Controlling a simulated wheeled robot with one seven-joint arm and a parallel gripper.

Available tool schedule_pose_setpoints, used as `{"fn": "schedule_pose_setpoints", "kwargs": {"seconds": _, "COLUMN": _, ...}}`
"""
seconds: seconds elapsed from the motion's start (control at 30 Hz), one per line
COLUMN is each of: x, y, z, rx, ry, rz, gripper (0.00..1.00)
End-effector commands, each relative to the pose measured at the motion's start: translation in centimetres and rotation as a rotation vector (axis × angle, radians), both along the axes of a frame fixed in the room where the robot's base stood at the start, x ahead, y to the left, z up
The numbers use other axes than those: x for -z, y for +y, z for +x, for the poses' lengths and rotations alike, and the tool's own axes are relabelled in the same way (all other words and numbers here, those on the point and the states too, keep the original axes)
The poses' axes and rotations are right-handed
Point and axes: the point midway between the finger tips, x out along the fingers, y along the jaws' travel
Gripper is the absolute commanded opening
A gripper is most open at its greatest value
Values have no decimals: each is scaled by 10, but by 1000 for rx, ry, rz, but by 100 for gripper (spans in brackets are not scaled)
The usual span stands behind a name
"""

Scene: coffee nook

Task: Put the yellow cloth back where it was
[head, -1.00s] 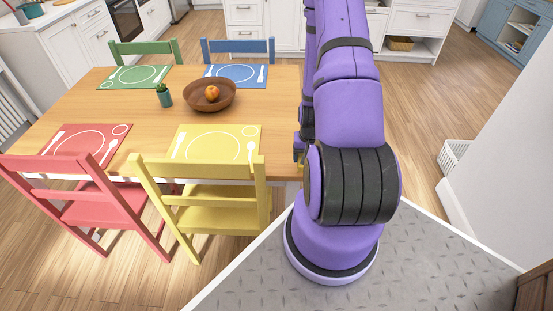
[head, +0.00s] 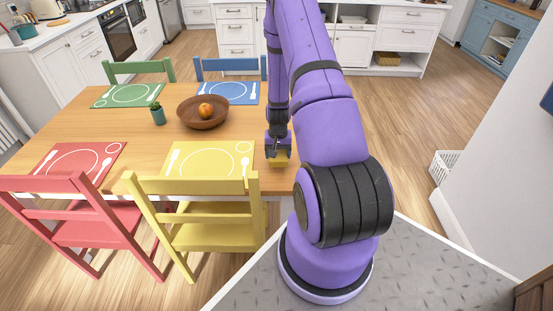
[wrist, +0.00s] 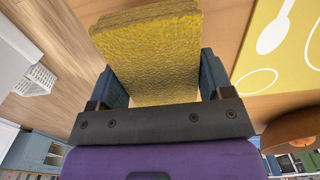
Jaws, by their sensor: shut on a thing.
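The yellow cloth (wrist: 150,50) is a thick, rough-textured folded piece between the two dark blue-grey fingers of my gripper (wrist: 158,78) in the wrist view. In the head view the cloth (head: 279,161) shows as a small yellow patch under my gripper (head: 278,148). My gripper is shut on it at the right end of the wooden table (head: 235,130), to the right of the yellow placemat (head: 208,160). I cannot tell whether the cloth touches the table top.
A brown bowl (head: 203,113) with an orange fruit and a small potted plant (head: 157,114) stand mid-table. Yellow (head: 205,213) and red (head: 90,225) chairs stand at the near side, green and blue ones at the far side.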

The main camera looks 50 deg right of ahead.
Motion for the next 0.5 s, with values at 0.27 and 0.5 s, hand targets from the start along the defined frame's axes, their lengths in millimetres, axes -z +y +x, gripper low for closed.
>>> {"fn": "schedule_pose_setpoints", "kwargs": {"seconds": 0.27, "x": 16, "y": -2, "z": 9, "rx": 0, "ry": 3, "rz": 2, "gripper": 36}}
{"fn": "schedule_pose_setpoints", "kwargs": {"seconds": 0.5, "x": 37, "y": -3, "z": 10, "rx": 0, "ry": 0, "rz": 0, "gripper": 36}}
